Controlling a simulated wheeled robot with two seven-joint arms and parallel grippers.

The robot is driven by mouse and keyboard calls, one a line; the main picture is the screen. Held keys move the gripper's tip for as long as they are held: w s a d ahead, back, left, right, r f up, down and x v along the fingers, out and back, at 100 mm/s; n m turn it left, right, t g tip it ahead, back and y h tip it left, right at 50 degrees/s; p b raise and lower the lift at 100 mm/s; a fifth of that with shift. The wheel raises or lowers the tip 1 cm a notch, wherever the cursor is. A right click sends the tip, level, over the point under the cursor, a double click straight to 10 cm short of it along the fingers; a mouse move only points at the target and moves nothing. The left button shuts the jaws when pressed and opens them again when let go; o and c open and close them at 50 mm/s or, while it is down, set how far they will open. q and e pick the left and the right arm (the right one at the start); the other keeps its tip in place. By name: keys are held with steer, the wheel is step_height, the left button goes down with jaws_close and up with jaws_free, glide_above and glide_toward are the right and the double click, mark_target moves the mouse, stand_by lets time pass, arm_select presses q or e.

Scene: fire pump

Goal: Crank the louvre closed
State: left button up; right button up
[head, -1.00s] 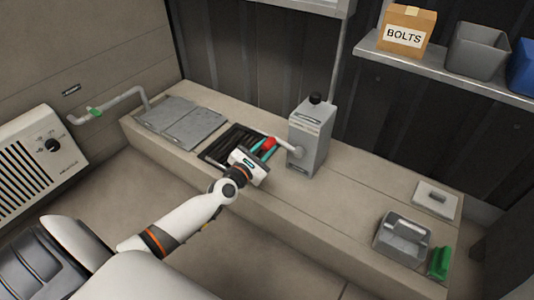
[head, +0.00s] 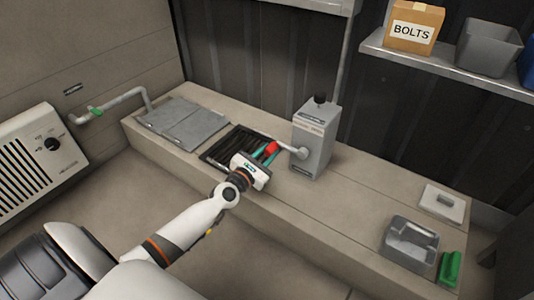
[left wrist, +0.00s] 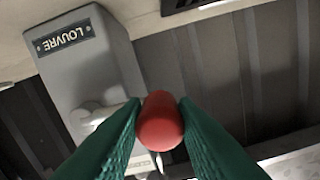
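The grey crank box (head: 316,140) stands on the bench, with a black cap on top. Its pale crank arm (head: 287,147) points left and ends in a red knob (head: 271,149). The left wrist view shows the box (left wrist: 85,70) with an upside-down LOUVRE label (left wrist: 64,37). My left gripper (head: 264,152) has its green fingers on both sides of the red knob (left wrist: 160,122), seemingly touching it. The louvre (head: 235,142), with dark brown slats in a black frame, lies left of the box, partly hidden by my gripper. My right gripper is out of view.
A grey hatch plate (head: 183,124) lies left of the louvre. A grey open bin (head: 410,246), a green block (head: 450,268) and a small plate (head: 441,202) are at the bench's right end. A shelf (head: 445,72) hangs above. The bench between box and bin is clear.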

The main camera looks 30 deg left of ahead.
arm_select(q)
steer(key=o, duration=0.5)
steer(key=shift+f, duration=0.15)
steer(key=shift+c, duration=0.2)
steer(key=s+p, duration=0.1)
steer(key=s, duration=1.1)
steer(key=shift+a, duration=0.25)
